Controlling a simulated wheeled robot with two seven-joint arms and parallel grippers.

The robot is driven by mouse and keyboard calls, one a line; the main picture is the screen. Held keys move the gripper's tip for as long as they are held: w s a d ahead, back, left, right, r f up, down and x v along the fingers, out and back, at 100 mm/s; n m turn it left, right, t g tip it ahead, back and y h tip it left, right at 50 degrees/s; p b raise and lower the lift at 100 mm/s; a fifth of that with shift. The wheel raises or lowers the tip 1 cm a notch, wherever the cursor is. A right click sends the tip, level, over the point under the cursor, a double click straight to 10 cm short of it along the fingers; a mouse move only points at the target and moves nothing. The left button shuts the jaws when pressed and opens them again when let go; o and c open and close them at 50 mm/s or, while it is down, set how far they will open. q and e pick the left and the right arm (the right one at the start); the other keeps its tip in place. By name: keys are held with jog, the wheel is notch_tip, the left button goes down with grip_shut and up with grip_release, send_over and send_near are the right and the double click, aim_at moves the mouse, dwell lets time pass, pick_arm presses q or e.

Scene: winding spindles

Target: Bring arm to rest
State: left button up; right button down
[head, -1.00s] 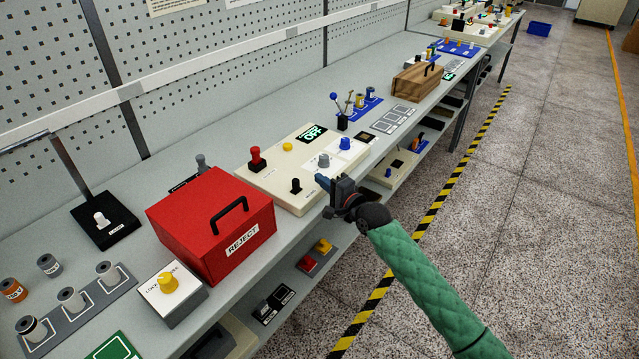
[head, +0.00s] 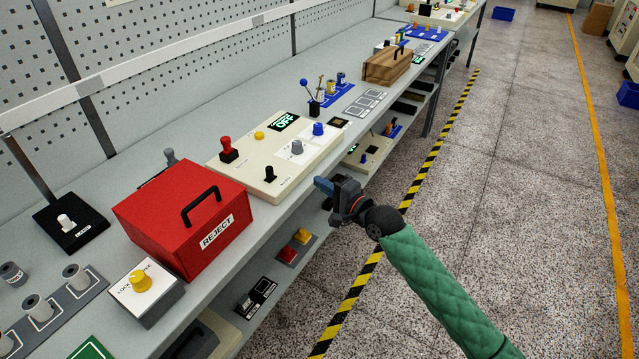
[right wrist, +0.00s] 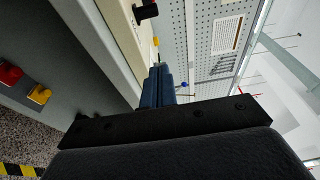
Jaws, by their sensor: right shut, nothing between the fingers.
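My right arm, in a green sleeve, comes in from the lower right of the head view. Its right gripper (head: 324,186) is shut and empty, just off the front edge of the bench (head: 103,247). It is to the right of the cream control panel (head: 270,186) and apart from its knobs. In the right wrist view the blue fingers (right wrist: 157,88) are together, with nothing between them. My left gripper is not in view.
A red REJECT box (head: 160,225) and a yellow-knob lock box (head: 150,300) stand at the bench front. A lower shelf holds switches (head: 296,246). A wooden box (head: 386,68) stands farther back. The floor (head: 500,200) to the right is clear.

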dwell(0.4)
jog(key=s+d+f+n+g+h, duration=0.3)
jog(key=d+f+n+h, duration=0.15)
jog(key=f+n, duration=0.2)
jog(key=s+d+f+n+g+h, duration=0.2)
jog(key=s+d+f+n+h, duration=0.25)
jog(key=n, duration=0.35)
jog(key=s+f+m+g, duration=0.1)
jog(key=s+f+g, duration=0.1)
jog(key=s+f, duration=0.5)
jog(key=s+f+g+h, duration=0.1)
jog(key=s+f, duration=0.6)
jog(key=s, duration=0.8)
jog(key=s+f+m+g, duration=0.1)
jog(key=s+f+g, duration=0.3)
jog(key=s+f, duration=0.3)
jog(key=s, duration=0.4)
jog(key=shift+s+d+f+m+h, duration=0.15)
jog(key=shift+s+f+m+h, duration=0.1)
jog(key=shift+m+h, duration=0.1)
